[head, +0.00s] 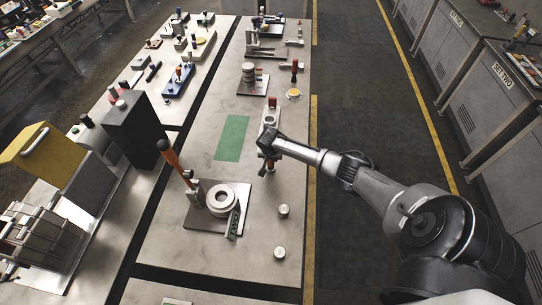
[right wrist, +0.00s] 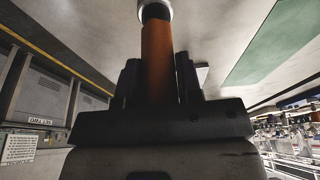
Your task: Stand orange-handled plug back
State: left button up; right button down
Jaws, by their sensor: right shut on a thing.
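My right gripper (head: 268,157) is over the right side of the long work table, pointing down. In the right wrist view its two fingers (right wrist: 159,85) are shut on the orange-handled plug (right wrist: 158,58), one finger on each side of the orange handle. A dark collar and a pale metal end show beyond the handle, at or close to the table surface; I cannot tell whether they touch. In the head view the plug is mostly hidden by the gripper. My left gripper is not in view.
A green patch (head: 232,138) lies left of the gripper. A fixture plate (head: 188,219) with a pale ring (head: 221,198) and an orange lever (head: 172,157) stands front left. Two small metal cylinders (head: 284,211) (head: 279,253) stand front right. A pale holed block (head: 269,117) is just behind the gripper.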

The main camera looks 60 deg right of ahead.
jog(key=c, duration=0.7)
grip_release()
jog(key=shift+a+r, duration=0.1)
jog(key=shift+r, duration=0.3)
jog(key=p+v, duration=0.1)
jog(key=v, duration=1.2)
jog(key=shift+w, duration=0.1)
